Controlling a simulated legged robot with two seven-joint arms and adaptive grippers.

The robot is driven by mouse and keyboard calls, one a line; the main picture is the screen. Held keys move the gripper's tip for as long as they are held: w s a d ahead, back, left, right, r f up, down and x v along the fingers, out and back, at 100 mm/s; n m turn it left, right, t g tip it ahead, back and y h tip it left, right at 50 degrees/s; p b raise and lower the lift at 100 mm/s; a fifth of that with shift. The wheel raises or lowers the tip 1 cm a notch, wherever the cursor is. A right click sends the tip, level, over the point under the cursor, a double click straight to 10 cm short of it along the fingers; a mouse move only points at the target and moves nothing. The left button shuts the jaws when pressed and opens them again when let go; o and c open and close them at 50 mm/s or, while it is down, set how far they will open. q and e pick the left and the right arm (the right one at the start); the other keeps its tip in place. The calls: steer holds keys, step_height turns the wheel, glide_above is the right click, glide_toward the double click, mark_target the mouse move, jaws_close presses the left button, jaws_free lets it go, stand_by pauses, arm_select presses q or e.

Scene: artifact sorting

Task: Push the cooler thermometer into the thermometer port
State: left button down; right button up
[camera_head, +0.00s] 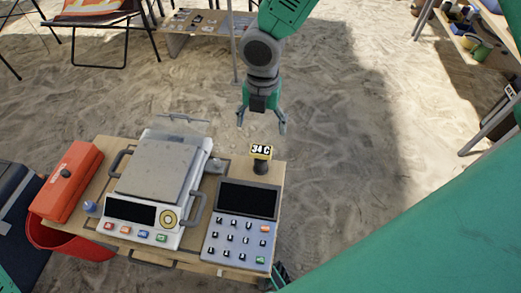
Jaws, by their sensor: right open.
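Below the display is a short dark cylinder (261,167); I cannot tell whether this is the port or part of the thermometer, nor how deep the thermometer sits. My right gripper (262,121) hangs just behind and above the display in the picture, fingers pointing down, spread and empty. It looks apart from the thermometer. My left gripper is not in view.
A scale (158,170) and a grey keypad unit (240,228) fill much of the table. A red toolbox (67,181) lies at its left, above a red bucket (70,240). Open sand lies behind and right of the table. A shelf (490,50) stands far right.

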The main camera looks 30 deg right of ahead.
mark_target(261, 149)
steer(key=shift+n, duration=0.4)
steer(key=f+b, duration=0.1)
steer(key=f, duration=0.7)
steer(key=w+f+b, duration=0.1)
steer(key=f, duration=0.4)
steer(key=shift+d+b, duration=0.2)
steer(key=shift+b, duration=0.1)
steer(key=shift+s, duration=0.1)
steer(key=c, duration=1.3)
